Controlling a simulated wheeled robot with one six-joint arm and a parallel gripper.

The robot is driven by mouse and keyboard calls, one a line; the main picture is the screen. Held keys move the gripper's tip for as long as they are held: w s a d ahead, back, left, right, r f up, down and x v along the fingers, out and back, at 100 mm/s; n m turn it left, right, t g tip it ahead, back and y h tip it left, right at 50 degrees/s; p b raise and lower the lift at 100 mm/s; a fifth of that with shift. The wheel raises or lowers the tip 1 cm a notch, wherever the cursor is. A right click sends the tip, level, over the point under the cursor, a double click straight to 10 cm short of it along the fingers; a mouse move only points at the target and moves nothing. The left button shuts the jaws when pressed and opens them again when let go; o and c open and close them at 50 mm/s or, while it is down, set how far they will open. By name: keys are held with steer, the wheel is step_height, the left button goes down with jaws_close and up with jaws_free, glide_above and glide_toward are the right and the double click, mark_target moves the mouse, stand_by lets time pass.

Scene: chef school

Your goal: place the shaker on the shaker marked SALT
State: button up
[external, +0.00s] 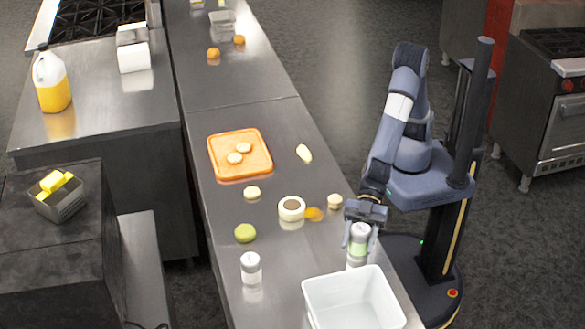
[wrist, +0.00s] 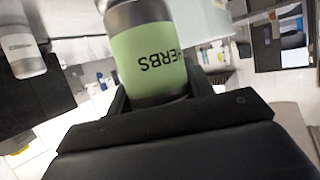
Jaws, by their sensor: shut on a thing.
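A shaker with a green label reading HERBS (wrist: 143,62) is between the fingers of my gripper (wrist: 158,97). In the external view my gripper (external: 361,232) points down, shut on this shaker (external: 359,246), at the counter's right edge. Whether the shaker's base touches the counter is unclear. A second shaker (external: 250,268) with a white label and grey top stands upright on the counter, left of my gripper and apart from it. It also shows at the left of the wrist view (wrist: 22,54); its lettering is too small to read.
A white bin (external: 313,309) stands close in front of my gripper. A green fruit (external: 245,233), a small bowl (external: 291,209), an orange piece (external: 314,214) and a pale round piece (external: 335,201) lie farther back. An orange board (external: 262,172) is beyond. The counter between the two shakers is clear.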

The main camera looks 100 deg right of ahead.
steer(key=shift+f, duration=0.1)
steer(key=o, duration=1.1)
steer(key=shift+d+r, duration=0.1)
steer(key=shift+r, duration=0.2)
steer(key=v, duration=1.2)
steer(key=shift+f, duration=0.15)
